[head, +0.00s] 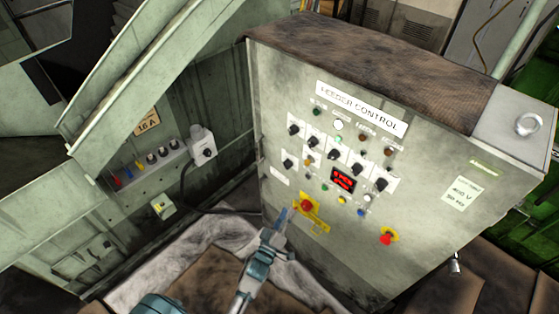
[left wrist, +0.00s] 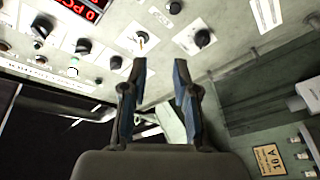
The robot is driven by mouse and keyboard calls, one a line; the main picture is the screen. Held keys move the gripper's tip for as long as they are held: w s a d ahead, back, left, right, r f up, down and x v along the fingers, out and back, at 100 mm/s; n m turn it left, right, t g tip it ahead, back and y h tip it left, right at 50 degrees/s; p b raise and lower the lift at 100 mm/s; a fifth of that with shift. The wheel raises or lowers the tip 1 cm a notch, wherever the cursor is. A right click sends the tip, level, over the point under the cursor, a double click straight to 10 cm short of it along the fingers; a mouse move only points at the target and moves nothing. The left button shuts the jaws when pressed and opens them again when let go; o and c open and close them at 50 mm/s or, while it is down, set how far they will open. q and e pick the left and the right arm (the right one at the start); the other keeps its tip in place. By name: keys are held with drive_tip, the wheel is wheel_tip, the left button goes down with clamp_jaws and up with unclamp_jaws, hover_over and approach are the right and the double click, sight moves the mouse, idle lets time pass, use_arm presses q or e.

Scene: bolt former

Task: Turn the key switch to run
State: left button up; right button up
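The grey feeder control panel (head: 375,211) fills the right half of the head view. A small switch with a yellowish ring, likely the key switch (head: 309,161), sits left of the red display; it also shows in the left wrist view (left wrist: 142,38), where its setting is too small to read. My right gripper is out of view.
A red button on a yellow plate (head: 306,204) and another red emergency button (head: 388,237) sit low on the panel. Several black knobs are close around the switch, one (left wrist: 203,37) beside it. A grey wall with a socket box (head: 202,146) stands at left.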

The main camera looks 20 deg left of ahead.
use_arm(q)
wheel_tip(320, 180, up, 4)
drive_tip(key=a+t, duration=0.1)
approach(308, 159)
drive_tip(key=shift+n, duration=0.4)
drive_tip(key=x, duration=0.6)
drive_tip(key=shift+w+a+f, duration=0.1)
drive_tip(key=shift+w, duration=0.45)
drive_tip(key=shift+d+r, duration=0.25)
drive_tip(key=shift+d, duration=0.2)
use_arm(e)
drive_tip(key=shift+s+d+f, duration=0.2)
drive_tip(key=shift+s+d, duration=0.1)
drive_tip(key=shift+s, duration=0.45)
use_arm(q)
drive_tip(key=shift+a, duration=0.1)
clamp_jaws()
drive_tip(key=shift+a, duration=0.1)
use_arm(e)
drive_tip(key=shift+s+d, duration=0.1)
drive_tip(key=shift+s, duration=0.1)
use_arm(q)
drive_tip(key=shift+r, duration=0.1)
